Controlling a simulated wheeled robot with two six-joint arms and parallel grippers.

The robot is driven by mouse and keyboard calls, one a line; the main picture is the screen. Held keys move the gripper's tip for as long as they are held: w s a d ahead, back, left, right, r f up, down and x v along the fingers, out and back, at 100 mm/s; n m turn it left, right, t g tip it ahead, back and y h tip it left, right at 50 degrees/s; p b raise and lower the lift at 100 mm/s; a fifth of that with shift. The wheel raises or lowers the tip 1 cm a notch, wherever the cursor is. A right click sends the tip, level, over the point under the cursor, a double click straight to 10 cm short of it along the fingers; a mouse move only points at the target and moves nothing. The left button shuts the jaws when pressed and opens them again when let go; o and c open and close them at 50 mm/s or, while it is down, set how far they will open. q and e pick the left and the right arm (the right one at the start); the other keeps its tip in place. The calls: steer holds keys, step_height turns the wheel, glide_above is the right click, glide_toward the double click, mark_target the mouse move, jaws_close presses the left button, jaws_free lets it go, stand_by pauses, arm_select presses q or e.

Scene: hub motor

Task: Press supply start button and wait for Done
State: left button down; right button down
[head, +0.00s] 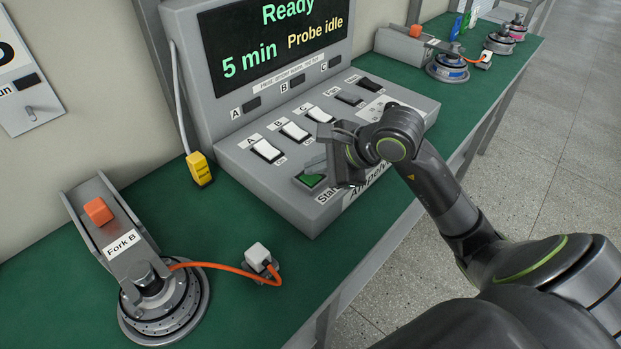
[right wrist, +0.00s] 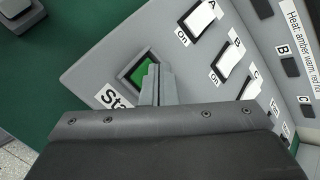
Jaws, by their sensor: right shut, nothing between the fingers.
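The grey supply console (head: 265,190) stands on the green bench. Its screen (head: 275,40) reads "Ready", "5 min" and "Probe idle". The green start button (head: 310,180) is at the console's lower front corner, by a label beginning "Sta". It also shows in the right wrist view (right wrist: 142,71), partly covered by my fingers. My right gripper (head: 312,165) is shut and empty, its tips at or just over the button; I cannot tell whether they touch it. In the right wrist view, the closed fingers (right wrist: 157,84) overlap the button's right side. My left gripper is not in view.
White switches A, B and C (head: 294,131) sit close behind the button. A Fork B fixture (head: 122,245) with a motor disc, orange cable and white plug (head: 259,255) lies at left. More fixtures stand at the far right.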

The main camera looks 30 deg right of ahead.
mark_target(316, 179)
steer(key=shift+f, duration=0.15)
steer(key=shift+f+b, duration=0.5)
steer(key=shift+b, duration=0.2)
stand_by(0.7)
stand_by(0.4)
steer(key=shift+r+p, duration=0.45)
steer(key=shift+r, duration=0.5)
steer(key=shift+r+p, duration=1.45)
steer(key=shift+r, duration=1.05)
